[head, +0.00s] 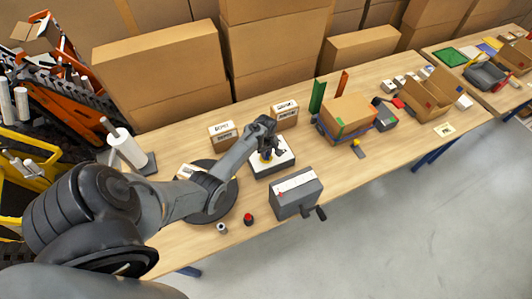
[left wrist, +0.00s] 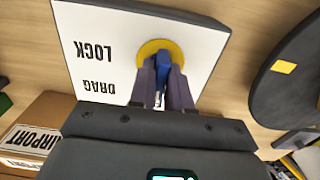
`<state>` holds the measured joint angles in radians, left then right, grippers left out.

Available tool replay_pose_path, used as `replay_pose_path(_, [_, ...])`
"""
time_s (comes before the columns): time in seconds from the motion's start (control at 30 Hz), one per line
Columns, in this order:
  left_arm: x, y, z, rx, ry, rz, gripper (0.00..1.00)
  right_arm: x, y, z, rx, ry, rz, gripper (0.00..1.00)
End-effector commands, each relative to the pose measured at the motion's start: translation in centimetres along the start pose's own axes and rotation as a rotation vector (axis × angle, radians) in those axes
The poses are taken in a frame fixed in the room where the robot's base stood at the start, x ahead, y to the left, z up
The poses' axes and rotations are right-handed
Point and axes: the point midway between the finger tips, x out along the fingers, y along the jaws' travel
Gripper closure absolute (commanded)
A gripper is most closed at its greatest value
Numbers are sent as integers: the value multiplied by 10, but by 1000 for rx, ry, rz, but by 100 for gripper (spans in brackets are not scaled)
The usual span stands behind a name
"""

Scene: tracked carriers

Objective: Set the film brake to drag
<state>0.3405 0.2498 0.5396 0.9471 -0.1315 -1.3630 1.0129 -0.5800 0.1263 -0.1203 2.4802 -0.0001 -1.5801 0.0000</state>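The film brake (head: 279,166) is a dark box with a white top on the table, in the middle of the head view. In the left wrist view its white plate (left wrist: 105,25) carries the words LOCK and DRAG, upside down, and a yellow disc (left wrist: 147,47). A blue lever (left wrist: 163,62) stands on the disc. My left gripper (left wrist: 163,75) is over the plate, its two fingers closed against the lever's sides. The fingers hide part of the lever, so I cannot tell its exact setting. In the head view my left gripper (head: 268,152) is above the brake. My right gripper is not in view.
A grey box with a crank (head: 296,193) stands just in front of the brake. A black round turntable (head: 222,207) lies to its left, and two labelled cartons (head: 285,114) stand behind. A strapped carton (head: 346,114) is to the right. Small red (head: 249,219) and grey pieces lie near the front edge.

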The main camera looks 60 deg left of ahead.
Motion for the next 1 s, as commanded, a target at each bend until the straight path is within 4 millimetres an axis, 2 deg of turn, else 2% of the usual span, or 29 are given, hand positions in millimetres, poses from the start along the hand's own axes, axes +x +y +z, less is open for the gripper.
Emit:
replay_pose_path(0.47, [-2,0,0,82,-2,-2,100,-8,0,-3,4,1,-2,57])
replay_pose_path(1.0, [-2,0,0,508,-3,-1,100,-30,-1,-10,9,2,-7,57])
